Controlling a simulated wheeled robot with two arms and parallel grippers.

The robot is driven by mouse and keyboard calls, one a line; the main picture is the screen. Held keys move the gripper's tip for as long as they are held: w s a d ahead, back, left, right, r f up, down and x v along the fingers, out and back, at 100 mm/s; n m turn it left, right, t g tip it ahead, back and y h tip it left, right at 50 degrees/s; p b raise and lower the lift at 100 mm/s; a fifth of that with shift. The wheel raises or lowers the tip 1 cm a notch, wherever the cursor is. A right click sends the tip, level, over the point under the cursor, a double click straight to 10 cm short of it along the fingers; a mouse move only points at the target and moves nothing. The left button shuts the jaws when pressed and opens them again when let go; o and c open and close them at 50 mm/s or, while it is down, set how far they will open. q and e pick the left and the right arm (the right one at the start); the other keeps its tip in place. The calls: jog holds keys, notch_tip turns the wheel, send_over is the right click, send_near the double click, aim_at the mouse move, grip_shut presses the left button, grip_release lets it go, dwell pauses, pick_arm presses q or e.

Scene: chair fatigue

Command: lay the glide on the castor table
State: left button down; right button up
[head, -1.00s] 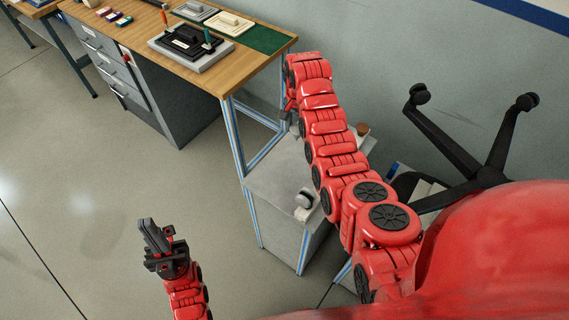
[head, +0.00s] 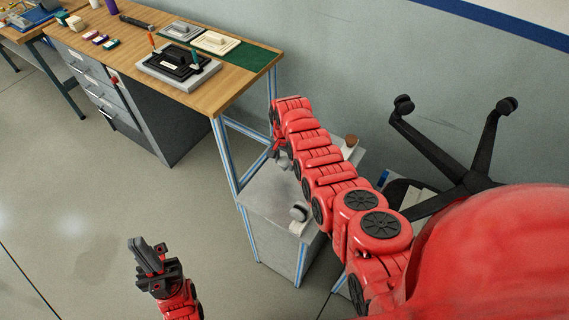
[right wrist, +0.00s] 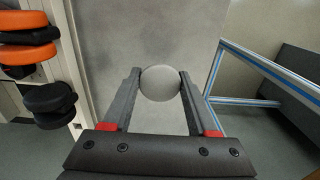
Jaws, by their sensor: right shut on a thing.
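The glide (right wrist: 160,83) is a pale grey round piece, seen in the right wrist view between the fingertips of my right gripper (right wrist: 160,88). The gripper is shut on it. The castor table (head: 262,196) is the low grey-topped table with a blue-edged frame in the head view. My right gripper (head: 283,158) hangs above the far part of its top, largely hidden by my red arm. A grey surface lies below the glide in the wrist view; its gap to the glide is unclear. My left gripper (head: 152,260) is away over the floor, its finger gap unclear.
A grey and white castor-like piece (head: 299,212) sits at the castor table's near right edge. Orange and black discs (right wrist: 30,48) stand at the left of the wrist view. A wooden workbench (head: 222,95) is behind, and an upturned black chair base (head: 465,175) is at right.

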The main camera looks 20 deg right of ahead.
jog(key=shift+f, duration=0.9)
jog(key=shift+f+b, duration=0.2)
jog(key=shift+b, duration=0.15)
jog(key=o, duration=1.2)
jog(key=shift+o, duration=0.2)
jog(key=shift+r, duration=0.15)
